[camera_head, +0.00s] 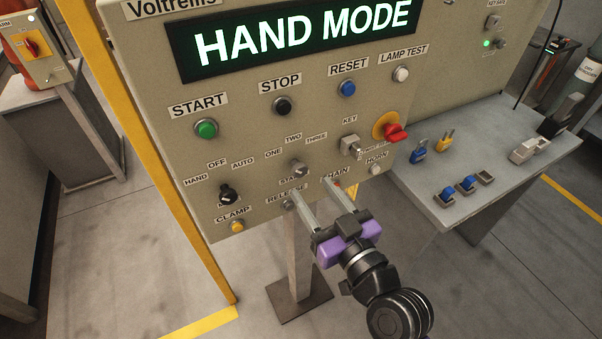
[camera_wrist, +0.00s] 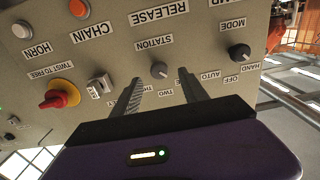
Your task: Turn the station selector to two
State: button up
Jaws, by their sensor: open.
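The station selector (camera_head: 299,168) is a small grey knob on the beige panel, under the labels ONE, TWO and THREE. I cannot clearly tell which label it points to. In the wrist view the selector (camera_wrist: 159,70) appears upside down, beyond and between my fingertips. My gripper (camera_head: 312,193) is open and empty, just below the selector in the head view, with its fingers directed at the panel. I see no contact with the knob. In the wrist view the two fingers (camera_wrist: 160,80) partly cover the number labels.
The black mode selector (camera_head: 225,195) is left, the key switch (camera_head: 350,146) and red twist knob (camera_head: 394,132) right. The lower row holds the release, chain and horn (camera_head: 375,169) buttons. The display (camera_head: 300,35) reads HAND MODE. A side table (camera_head: 500,205) stands at right.

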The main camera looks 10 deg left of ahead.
aim_at(302, 173)
jog(key=shift+p+x, duration=0.55)
jog(key=shift+x, duration=2.2)
jog(key=shift+d, duration=0.1)
grip_shut()
